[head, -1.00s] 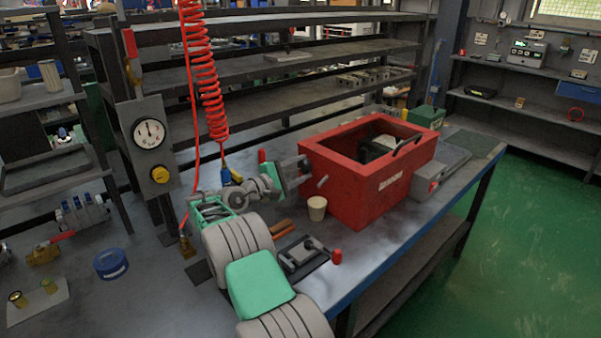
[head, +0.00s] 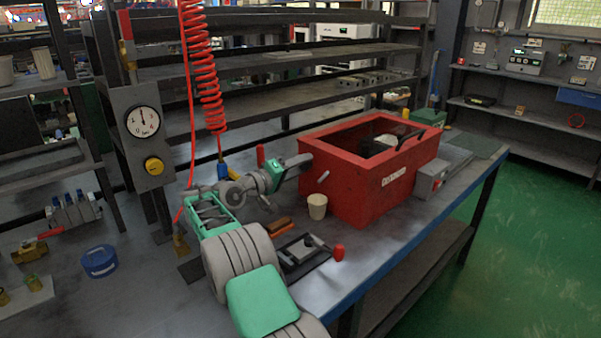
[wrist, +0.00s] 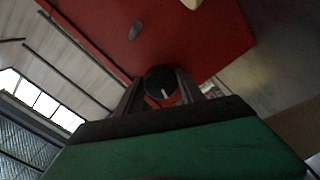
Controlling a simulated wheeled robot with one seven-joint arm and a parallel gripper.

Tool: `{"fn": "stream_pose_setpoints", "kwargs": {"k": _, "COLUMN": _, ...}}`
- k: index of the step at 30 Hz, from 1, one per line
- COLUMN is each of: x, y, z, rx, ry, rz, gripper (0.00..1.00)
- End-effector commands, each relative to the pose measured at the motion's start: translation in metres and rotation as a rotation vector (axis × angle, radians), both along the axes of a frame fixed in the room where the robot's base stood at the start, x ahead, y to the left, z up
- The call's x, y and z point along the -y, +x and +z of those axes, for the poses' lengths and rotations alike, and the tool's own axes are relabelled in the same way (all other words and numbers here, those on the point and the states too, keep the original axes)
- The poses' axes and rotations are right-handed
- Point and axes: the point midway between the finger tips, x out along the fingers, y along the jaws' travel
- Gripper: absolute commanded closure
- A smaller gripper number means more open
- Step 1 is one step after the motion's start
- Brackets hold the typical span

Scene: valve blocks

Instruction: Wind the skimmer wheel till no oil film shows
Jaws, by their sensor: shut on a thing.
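The red skimmer tank (head: 375,193) stands on the bench with its top open. A dark round knob with a white mark, apparently the skimmer wheel (wrist: 160,81), sits on its red wall in the wrist view. My gripper (head: 303,163) reaches the tank's left end; in the wrist view its fingers (wrist: 163,98) are closed on the knob from both sides. In the head view the knob is hidden by my gripper. The tank's inside is dark, with a pale rounded part and a black handle at the rim; I cannot tell whether oil film shows.
A beige cup (head: 317,206) stands close in front of the tank. A dark tray with a metal block (head: 302,251) and a red cylinder (head: 339,252) lie nearer. A red coiled hose (head: 207,75) hangs behind my arm. A grey box (head: 440,170) sits right of the tank.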

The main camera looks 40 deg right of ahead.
Motion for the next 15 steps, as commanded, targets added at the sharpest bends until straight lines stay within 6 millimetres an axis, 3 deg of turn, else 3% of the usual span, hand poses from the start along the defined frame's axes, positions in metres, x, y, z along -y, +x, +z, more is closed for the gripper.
{"fn": "stream_pose_setpoints", "kwargs": {"k": 15, "x": 0.0, "y": 0.0013, "z": -0.0067, "rx": 0.489, "ry": 0.015, "rz": 0.0, "gripper": 0.95}}
